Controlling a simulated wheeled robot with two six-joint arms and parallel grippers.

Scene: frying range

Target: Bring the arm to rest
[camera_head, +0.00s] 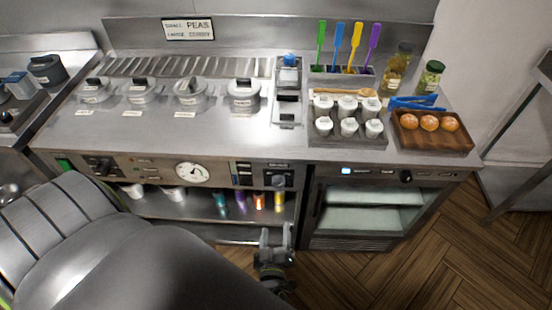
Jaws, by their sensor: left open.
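My left arm comes in from the left and fills the lower left of the head view. Its gripper (275,238) hangs low in front of the steel counter (205,140), beside the left edge of the glass-doored cabinet. The fingers point up in the picture, toward the counter front. The jaws are open and nothing shows between them. My right gripper is out of view.
Lidded pots (243,95) stand along the counter. A rack of white jars (347,127), a wooden tray with round buns (432,130) and coloured spatulas (338,45) are at the right. Colourful cups (259,201) stand on the lower shelf. Wood floor (400,275) is clear at lower right.

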